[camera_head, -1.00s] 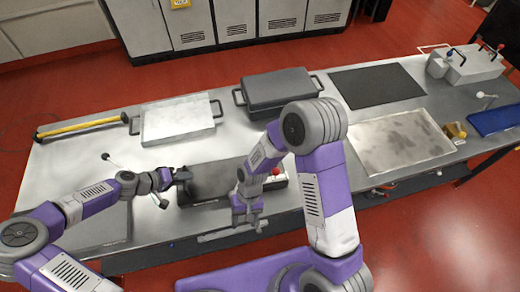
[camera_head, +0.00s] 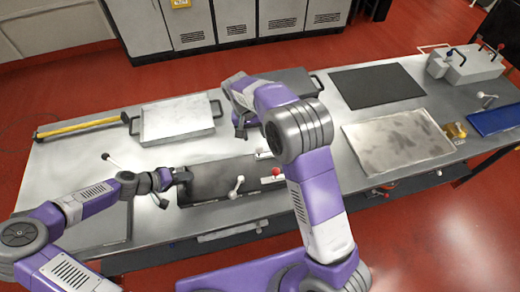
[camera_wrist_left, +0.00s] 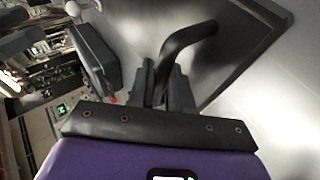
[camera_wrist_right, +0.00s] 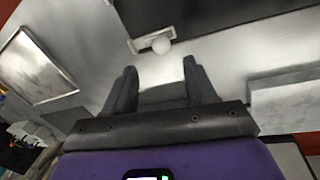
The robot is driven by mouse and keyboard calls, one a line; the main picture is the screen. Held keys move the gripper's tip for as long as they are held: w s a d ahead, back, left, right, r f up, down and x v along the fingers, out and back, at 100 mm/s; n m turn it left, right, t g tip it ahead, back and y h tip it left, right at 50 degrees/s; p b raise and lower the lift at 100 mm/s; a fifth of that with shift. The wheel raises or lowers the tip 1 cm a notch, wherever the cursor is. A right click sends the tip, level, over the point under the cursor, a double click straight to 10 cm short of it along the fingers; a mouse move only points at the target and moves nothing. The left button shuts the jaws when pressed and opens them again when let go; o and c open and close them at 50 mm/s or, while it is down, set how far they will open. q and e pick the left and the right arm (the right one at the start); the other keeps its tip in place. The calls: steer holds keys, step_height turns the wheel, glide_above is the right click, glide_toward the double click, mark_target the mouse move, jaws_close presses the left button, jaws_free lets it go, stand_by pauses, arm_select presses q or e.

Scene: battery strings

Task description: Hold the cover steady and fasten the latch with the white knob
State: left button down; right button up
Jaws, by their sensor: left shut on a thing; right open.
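The cover (camera_head: 212,182) is a long dark grey panel at the front middle of the bench in the head view. My left gripper (camera_head: 181,178) is shut on a dark bent handle (camera_wrist_left: 190,40) at the cover's left end. A lever with a white knob (camera_head: 240,178) stands at the cover's right part. My right gripper (camera_head: 241,128) is open and empty above the bench behind the cover. In the right wrist view a white knob (camera_wrist_right: 161,45) lies ahead between the open fingers (camera_wrist_right: 160,68), in front of a dark panel, apart from them.
A red knob (camera_head: 276,172) sits on a light plate right of the cover. A pale lidded box (camera_head: 178,118) and a dark case (camera_head: 285,84) stand behind. A black mat (camera_head: 376,85) and a stained metal plate (camera_head: 398,143) lie to the right. A yellow bar (camera_head: 85,126) lies back left.

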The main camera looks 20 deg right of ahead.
mark_target(259, 148)
steer(key=f, duration=0.3)
steer(key=d+f, duration=0.1)
steer(key=f, duration=0.3)
steer(key=d+f, duration=0.1)
steer(key=f, duration=0.2)
steer(key=shift+s+f, duration=0.25)
steer(key=shift+f, duration=0.05)
